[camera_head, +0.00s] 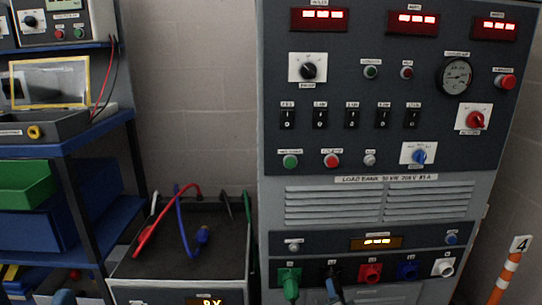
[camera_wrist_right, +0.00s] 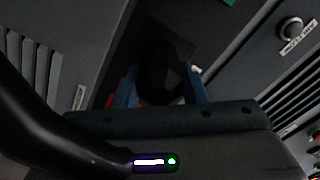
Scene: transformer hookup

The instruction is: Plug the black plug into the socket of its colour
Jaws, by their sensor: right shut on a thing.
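The load bank's lower panel has a row of sockets: the black socket (camera_head: 333,272) is second from the left, partly covered. My right gripper (camera_head: 334,292) is at the bottom edge, just in front of and below it. In the right wrist view, its blue fingers (camera_wrist_right: 163,88) are shut on the black plug (camera_wrist_right: 160,62), which is dark and hard to make out. Whether the plug sits in the socket or only close to it cannot be told.
A green plug (camera_head: 290,287) is in the green socket, left of the black one. A grey box (camera_head: 180,268) with red and blue leads stands left. An orange-striped post (camera_head: 505,278) is at right.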

